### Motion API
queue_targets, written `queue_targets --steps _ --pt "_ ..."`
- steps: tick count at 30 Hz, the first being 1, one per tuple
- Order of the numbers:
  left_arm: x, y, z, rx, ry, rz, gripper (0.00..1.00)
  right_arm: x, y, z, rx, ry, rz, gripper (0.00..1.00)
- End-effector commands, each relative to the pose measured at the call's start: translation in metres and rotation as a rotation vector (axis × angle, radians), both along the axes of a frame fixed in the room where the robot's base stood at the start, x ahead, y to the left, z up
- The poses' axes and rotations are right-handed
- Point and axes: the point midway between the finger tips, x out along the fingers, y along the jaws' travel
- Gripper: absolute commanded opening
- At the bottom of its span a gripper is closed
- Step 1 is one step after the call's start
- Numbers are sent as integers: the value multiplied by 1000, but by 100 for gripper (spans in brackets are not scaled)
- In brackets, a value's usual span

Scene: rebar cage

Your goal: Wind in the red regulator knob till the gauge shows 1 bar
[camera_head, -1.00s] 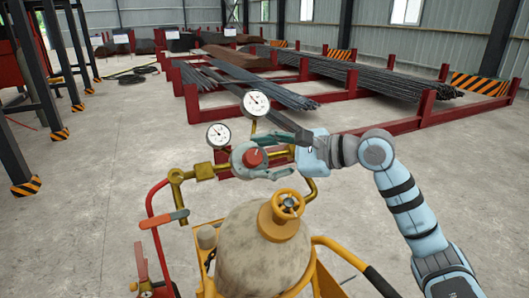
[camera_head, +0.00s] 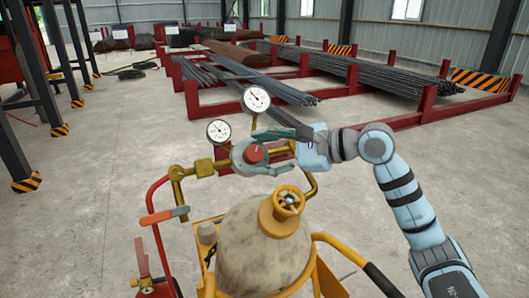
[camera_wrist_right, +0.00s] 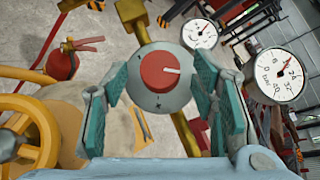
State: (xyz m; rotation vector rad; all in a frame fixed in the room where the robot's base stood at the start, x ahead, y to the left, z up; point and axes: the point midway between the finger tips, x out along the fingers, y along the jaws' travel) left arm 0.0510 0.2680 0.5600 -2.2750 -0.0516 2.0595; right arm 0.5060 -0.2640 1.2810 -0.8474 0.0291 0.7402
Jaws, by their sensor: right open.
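The red regulator knob (camera_head: 255,154) sits on the round grey regulator body, which also fills the middle of the right wrist view, where the knob (camera_wrist_right: 160,72) shows a pale line pointing right. My right gripper (camera_wrist_right: 158,88) is open, its two green-padded fingers on either side of the regulator body with the knob between them. A gap shows beside the knob; contact is not clear. Two white gauges stand above the regulator: an upper one (camera_head: 256,99) and a lower left one (camera_head: 219,132). My left gripper is out of view.
A tan gas cylinder (camera_head: 262,245) with a yellow valve wheel (camera_head: 288,201) stands in a yellow trolley below the regulator. A red hose with an orange-grey torch (camera_head: 163,215) is at left. A fire extinguisher (camera_wrist_right: 62,62) shows in the wrist view. Rebar racks lie behind.

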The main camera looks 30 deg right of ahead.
Motion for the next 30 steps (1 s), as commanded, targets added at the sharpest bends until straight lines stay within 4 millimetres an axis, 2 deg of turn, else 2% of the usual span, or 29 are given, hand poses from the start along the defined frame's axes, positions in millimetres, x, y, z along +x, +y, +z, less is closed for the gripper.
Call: queue_targets --steps 5,8,15,18,30 --pt "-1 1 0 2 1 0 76 0 0 7 1 -3 0 52" --pt "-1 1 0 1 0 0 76 0 0 26 0 -7 1 52" --pt "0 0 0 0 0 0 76 0 1 85 2 -5 2 52" --pt "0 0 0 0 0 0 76 0 0 97 1 -3 0 52" --pt "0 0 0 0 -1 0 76 0 0 100 0 0 0 52"
